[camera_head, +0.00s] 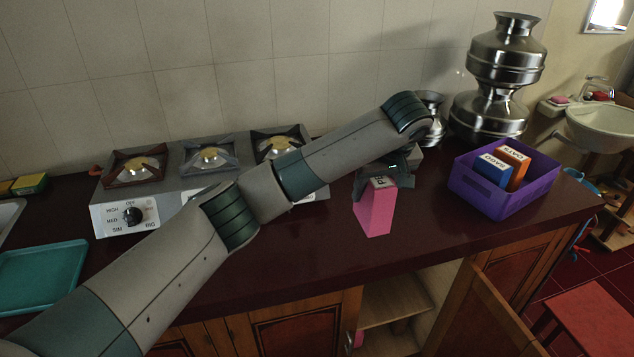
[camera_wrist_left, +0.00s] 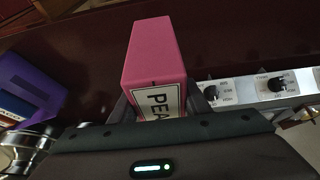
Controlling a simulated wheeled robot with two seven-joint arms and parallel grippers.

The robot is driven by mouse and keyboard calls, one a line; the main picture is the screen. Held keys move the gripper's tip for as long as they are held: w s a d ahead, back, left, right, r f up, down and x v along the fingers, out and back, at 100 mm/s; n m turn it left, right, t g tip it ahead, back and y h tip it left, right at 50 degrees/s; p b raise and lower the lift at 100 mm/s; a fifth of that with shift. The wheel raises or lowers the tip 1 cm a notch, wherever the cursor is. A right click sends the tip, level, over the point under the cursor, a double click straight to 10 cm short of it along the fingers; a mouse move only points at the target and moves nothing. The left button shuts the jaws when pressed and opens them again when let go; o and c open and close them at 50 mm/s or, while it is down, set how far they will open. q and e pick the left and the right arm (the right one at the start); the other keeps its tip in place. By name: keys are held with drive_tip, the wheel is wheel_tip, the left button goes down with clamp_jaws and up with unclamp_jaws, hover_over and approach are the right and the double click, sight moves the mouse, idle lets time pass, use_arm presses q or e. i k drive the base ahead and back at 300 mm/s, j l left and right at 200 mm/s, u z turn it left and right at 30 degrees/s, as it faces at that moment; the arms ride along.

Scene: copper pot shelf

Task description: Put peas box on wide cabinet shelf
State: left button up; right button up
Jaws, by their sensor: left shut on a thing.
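The pink peas box (camera_head: 375,211) is over the dark red countertop in the head view, below my left gripper (camera_head: 380,182). My left gripper is shut on its top end. In the left wrist view the box (camera_wrist_left: 155,52) points away from the gripper, with part of the label "PEA" showing between the fingers. I cannot tell whether its bottom touches the counter. The cabinet (camera_head: 395,301) below the counter is open and shows a light wooden shelf, partly cut off by the frame. My right gripper is not in view.
A purple bin (camera_head: 505,204) with blue sago and orange oats boxes stands right of the peas box. A stove (camera_head: 160,208) is to the left. Steel pots (camera_head: 490,114) stand behind. An open cabinet door (camera_head: 478,315) juts out at the front.

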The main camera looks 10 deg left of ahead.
sight(380, 289)
drive_tip(key=i, duration=1.05)
